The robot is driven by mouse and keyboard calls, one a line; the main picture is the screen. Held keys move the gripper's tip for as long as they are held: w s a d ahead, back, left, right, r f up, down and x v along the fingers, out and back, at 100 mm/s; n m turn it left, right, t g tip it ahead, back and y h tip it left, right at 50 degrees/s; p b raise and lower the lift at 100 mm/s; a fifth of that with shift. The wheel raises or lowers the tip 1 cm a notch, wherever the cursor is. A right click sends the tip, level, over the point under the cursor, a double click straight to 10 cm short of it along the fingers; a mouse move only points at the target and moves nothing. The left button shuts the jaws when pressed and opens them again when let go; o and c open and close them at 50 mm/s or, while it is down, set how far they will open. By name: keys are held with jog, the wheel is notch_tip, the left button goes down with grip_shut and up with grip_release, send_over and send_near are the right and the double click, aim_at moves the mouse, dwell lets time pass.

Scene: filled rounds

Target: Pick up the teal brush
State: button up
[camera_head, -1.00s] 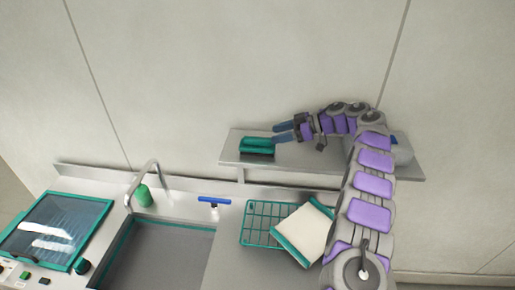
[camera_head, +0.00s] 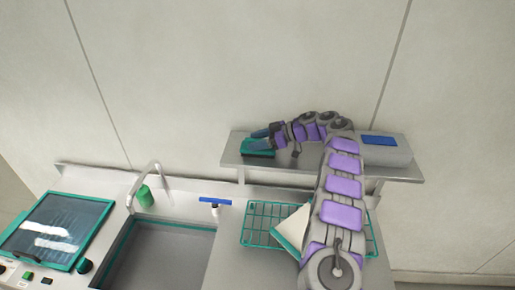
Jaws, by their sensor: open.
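The teal brush (camera_head: 254,149) lies on the left part of the wall shelf (camera_head: 232,157), above the sink counter. It is a teal block with a dark underside. My gripper (camera_head: 259,138) reaches in from the right with its blue-grey fingers at the brush's top and right side. The jaws are open. The fingers overlap the brush in the picture, and I cannot tell whether they touch it. My fingers hide part of the brush's upper right.
A grey box with a blue panel (camera_head: 388,150) stands at the shelf's right end. Below are a teal wire rack (camera_head: 262,222), a white board with teal edge (camera_head: 289,231), a blue-handled squeegee (camera_head: 215,201), a green bottle (camera_head: 145,195), a faucet (camera_head: 155,170) and a sink (camera_head: 165,255).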

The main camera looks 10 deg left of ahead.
jog(key=shift+d, duration=0.1)
grip_shut()
jog(key=shift+w+r, duration=0.1)
dwell(0.4)
